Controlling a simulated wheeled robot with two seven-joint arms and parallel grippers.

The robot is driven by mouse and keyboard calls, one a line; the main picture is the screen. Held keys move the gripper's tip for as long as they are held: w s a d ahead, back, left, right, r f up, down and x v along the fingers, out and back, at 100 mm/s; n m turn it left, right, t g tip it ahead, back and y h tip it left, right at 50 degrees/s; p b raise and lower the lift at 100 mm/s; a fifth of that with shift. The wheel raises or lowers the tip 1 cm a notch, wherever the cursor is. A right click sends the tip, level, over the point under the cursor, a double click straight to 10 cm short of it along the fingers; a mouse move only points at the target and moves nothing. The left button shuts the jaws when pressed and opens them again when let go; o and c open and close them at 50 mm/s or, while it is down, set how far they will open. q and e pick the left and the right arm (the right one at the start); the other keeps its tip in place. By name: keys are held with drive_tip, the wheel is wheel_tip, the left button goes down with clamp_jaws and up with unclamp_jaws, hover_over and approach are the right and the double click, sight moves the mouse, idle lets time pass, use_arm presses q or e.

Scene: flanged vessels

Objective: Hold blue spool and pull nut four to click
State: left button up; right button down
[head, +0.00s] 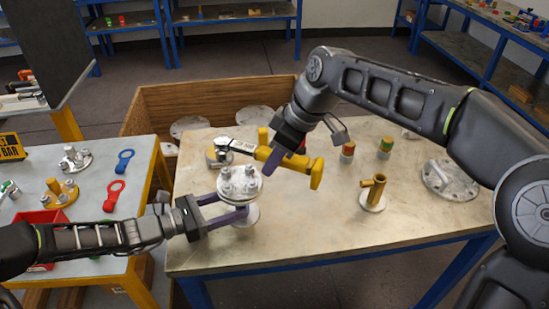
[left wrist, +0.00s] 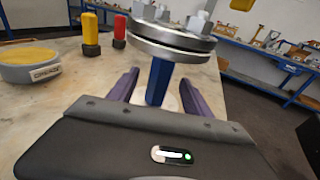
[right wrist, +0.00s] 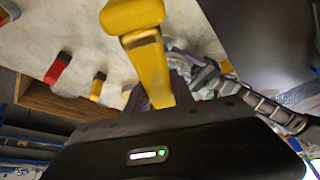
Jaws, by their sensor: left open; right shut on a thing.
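The spool (head: 239,190) stands on the table, its round metal flange carrying several nuts and bolts; its blue hexagonal column (left wrist: 159,80) shows in the left wrist view. My left gripper (head: 222,207) is open, with its purple fingers on either side of the column below the flange. My right gripper (head: 273,162) is shut on a yellow-handled wrench (head: 300,166), held above the table behind and right of the flange. The wrench's handle also shows in the right wrist view (right wrist: 149,65). Its silver end points left, near a round stand; contact with any nut cannot be seen.
The round yellow-topped stand (left wrist: 32,64) is behind the spool. Red-topped (head: 347,152) and green-topped (head: 385,147) posts, a yellow fitting (head: 372,192) and a grey flange (head: 449,180) stand further right. The table's front right is clear. A wooden crate (head: 230,97) lies behind.

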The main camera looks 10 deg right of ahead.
use_arm(q)
drive_tip(key=v, duration=1)
use_arm(e)
drive_tip(key=shift+r, duration=0.1)
